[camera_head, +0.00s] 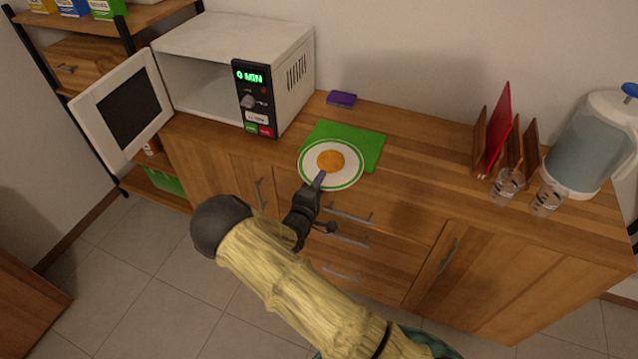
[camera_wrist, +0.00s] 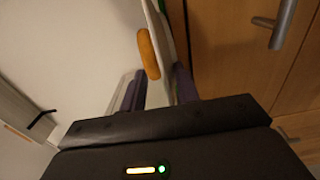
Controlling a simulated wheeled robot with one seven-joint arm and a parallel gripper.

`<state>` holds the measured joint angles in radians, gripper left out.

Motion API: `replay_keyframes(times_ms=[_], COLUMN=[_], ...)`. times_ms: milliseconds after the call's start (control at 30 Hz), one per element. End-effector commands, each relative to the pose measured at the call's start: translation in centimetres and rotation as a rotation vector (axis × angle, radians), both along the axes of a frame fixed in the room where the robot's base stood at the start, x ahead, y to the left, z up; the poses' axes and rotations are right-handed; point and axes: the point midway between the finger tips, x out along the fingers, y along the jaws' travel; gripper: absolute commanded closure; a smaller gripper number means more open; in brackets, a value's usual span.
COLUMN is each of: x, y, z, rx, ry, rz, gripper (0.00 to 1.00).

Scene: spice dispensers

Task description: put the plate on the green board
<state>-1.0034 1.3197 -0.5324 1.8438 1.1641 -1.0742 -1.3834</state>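The plate (camera_head: 318,179) is white with a green ring and has a round orange item (camera_head: 330,160) on it. It lies level over the front left part of the green board (camera_head: 352,137), its front edge reaching the counter's front edge. Whether it rests fully on the board cannot be told. My gripper (camera_head: 319,181) is at the plate's front rim. In the wrist view, the plate (camera_wrist: 166,40) appears edge-on between the fingers of my gripper (camera_wrist: 155,92), close to the right finger, with a gap at the left finger. The gripper looks open around the rim.
A microwave (camera_head: 215,50) with its door (camera_head: 125,105) open stands left of the board. A purple item (camera_head: 341,99) lies behind the board. A wooden rack with a red board (camera_head: 498,130), two glasses (camera_head: 507,185) and a water jug (camera_head: 590,150) stand at right. The counter between is clear.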

Motion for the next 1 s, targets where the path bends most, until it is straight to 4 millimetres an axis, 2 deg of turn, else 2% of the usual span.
replay_keyframes(times_ms=[467,667,1000], x=[-0.2,-2.8,-9.1], y=[0.4,1.3,3.5], z=[0.4,0.2,0.3], rx=[0.000,0.000,0.000], ry=[-0.001,0.000,0.000], rz=[0.005,0.006,0.004], gripper=[0.64,0.64,0.64])
